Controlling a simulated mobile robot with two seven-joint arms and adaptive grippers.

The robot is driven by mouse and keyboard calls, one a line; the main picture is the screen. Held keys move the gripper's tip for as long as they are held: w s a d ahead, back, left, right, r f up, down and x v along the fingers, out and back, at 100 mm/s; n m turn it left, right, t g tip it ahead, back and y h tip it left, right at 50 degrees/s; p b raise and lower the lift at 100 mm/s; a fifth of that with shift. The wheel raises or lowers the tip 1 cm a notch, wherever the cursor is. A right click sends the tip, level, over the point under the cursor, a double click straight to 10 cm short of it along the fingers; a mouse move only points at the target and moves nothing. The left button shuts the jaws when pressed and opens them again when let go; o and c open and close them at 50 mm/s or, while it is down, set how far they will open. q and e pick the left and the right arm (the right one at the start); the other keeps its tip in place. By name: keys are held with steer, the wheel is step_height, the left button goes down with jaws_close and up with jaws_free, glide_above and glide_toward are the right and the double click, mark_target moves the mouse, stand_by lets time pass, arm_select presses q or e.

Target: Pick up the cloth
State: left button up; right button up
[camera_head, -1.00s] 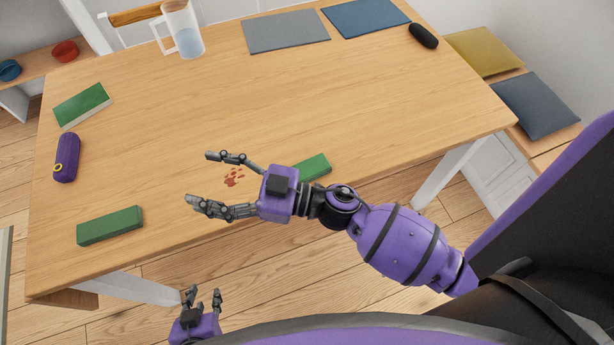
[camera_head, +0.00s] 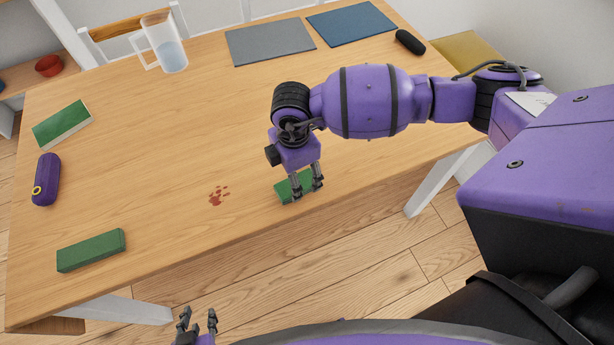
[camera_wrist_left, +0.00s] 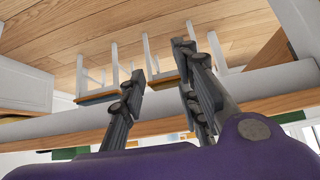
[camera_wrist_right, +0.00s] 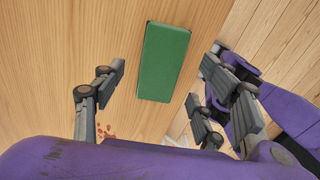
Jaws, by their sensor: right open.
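A green, flat rectangular piece (camera_head: 285,187), perhaps the cloth, lies near the front edge of the wooden table. No plainly fabric-like item shows on the table. My right gripper (camera_head: 307,190) is open and points down over this piece. The right wrist view shows the green piece (camera_wrist_right: 164,62) lying between and beyond the spread fingers (camera_wrist_right: 165,75), not gripped. My left gripper (camera_head: 198,318) is open and empty, below the table's front edge; it also shows in the left wrist view (camera_wrist_left: 165,70).
Red stains (camera_head: 218,195) mark the table left of the green piece. Another green block (camera_head: 90,250), a purple case (camera_head: 46,180), a green-and-white block (camera_head: 62,125) and a pitcher (camera_head: 166,45) stand left. Mats (camera_head: 270,41) and a black case (camera_head: 410,42) lie at the back. Mid-table is clear.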

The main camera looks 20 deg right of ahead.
mark_target(283, 189)
step_height(283, 189, down, 4)
steer(key=shift+a+r, duration=0.1)
steer(key=shift+a, duration=0.05)
steer(key=shift+f, duration=0.25)
steer(key=c, duration=1.2)
arm_select(q)
steer(key=shift+w, duration=0.1)
arm_select(e)
steer(key=shift+c, duration=0.2)
